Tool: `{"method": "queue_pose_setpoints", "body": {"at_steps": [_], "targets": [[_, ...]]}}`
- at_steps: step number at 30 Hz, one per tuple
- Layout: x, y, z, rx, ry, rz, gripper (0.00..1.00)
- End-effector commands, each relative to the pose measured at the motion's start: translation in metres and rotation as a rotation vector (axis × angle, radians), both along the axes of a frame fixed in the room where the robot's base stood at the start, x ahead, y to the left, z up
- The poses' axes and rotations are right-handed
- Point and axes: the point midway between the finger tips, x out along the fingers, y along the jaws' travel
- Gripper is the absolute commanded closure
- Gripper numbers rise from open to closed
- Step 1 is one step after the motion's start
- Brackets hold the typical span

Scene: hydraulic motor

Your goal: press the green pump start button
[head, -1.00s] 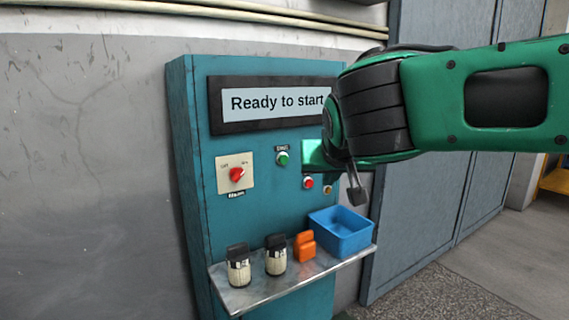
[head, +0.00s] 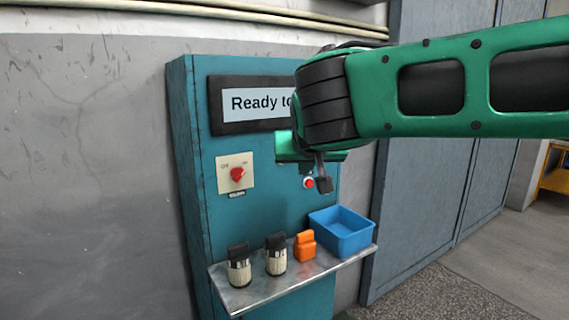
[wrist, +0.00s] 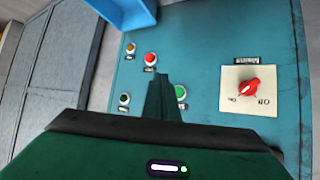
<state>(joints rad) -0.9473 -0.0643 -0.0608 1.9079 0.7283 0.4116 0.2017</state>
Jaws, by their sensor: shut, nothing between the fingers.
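The green start button (wrist: 181,92) is on the teal panel in the wrist view, just right of my gripper's fingers. In the head view my arm hides it. My gripper (wrist: 163,80) is shut and empty, its fingers pointing toward the panel. In the wrist view the fingertips lie between the green button and a darker green button (wrist: 124,98), nearer the brighter one. A gap to the panel cannot be judged. In the head view my green gripper body (head: 300,150) is in front of the panel, below the display.
The red rotary switch (head: 237,174) sits left of my gripper; a red button (head: 308,183) shows below it. The display (head: 245,103) is partly covered. A metal shelf (head: 240,297) below carries a blue bin (head: 342,232), an orange part (head: 304,246) and two black-and-cream parts (head: 238,266).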

Motion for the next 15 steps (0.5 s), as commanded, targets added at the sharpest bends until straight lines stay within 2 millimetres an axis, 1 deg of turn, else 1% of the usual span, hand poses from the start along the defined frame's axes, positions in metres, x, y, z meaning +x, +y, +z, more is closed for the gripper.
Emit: {"method": "queue_pose_setpoints", "body": {"at_steps": [1,6,12,15], "targets": [[0.005,0.005,-0.001,-0.001,0.001,0.002,1.0],[0.022,0.015,0.0,-0.001,0.0,-0.001,1.0],[0.036,0.024,0.0,-0.001,0.001,0.0,1.0],[0.039,0.027,0.0,-0.001,0.001,0.001,1.0]]}}
